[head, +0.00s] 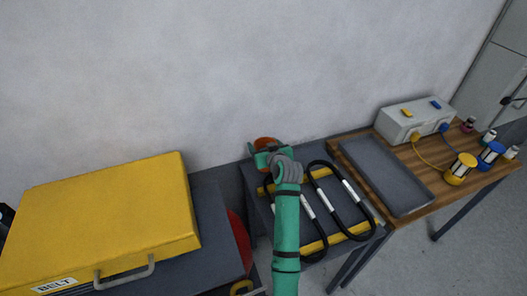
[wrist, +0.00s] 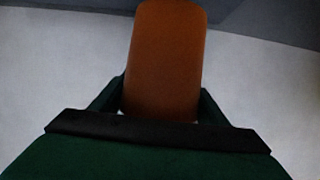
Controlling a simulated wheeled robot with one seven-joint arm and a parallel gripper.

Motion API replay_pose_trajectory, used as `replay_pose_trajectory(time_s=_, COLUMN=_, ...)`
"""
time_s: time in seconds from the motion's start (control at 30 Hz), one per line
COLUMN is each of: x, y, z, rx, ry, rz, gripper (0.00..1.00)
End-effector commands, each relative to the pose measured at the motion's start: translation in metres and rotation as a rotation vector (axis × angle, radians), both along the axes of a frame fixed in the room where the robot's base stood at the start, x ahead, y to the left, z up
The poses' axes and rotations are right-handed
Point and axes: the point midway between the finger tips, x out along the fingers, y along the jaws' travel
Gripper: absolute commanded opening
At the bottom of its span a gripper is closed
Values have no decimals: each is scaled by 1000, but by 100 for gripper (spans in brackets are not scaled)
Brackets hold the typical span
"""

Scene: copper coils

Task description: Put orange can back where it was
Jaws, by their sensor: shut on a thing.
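The orange can (head: 265,142) is at the far end of my arm in the head view, over the back left part of the dark grey middle table. My gripper (head: 268,153) is shut on it. In the wrist view the orange can (wrist: 166,62) stands out between the two green fingers of my gripper (wrist: 162,108). The can's lower end is hidden by my gripper. I cannot tell whether the can touches the table.
Black U-shaped tubes (head: 347,212) lie on yellow bars on the middle table (head: 258,222), right beside my arm. A yellow case (head: 110,215) stands at left. An empty grey tray (head: 387,176) lies on the wooden table (head: 446,196), near a grey box (head: 416,121) and several spools. A wall stands behind.

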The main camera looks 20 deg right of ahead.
Motion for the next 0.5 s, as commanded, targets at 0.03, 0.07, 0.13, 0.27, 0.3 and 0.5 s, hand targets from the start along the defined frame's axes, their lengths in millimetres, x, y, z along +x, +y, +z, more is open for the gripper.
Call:
replay_pose_trajectory(time_s=0.03, x=2, y=0, z=0, rx=0, ry=-2, rz=0, gripper=29)
replay_pose_trajectory(time_s=0.07, x=3, y=-1, z=-2, rx=0, ry=-2, rz=0, gripper=29)
replay_pose_trajectory(time_s=0.13, x=6, y=-2, z=-7, rx=1, ry=-1, rz=0, gripper=29)
replay_pose_trajectory(time_s=0.27, x=5, y=-2, z=-26, rx=2, ry=2, rz=-1, gripper=29)
replay_pose_trajectory(time_s=0.3, x=5, y=-2, z=-31, rx=2, ry=1, rz=-1, gripper=29)
replay_pose_trajectory(time_s=0.5, x=5, y=-4, z=-37, rx=0, ry=-1, rz=-2, gripper=29)
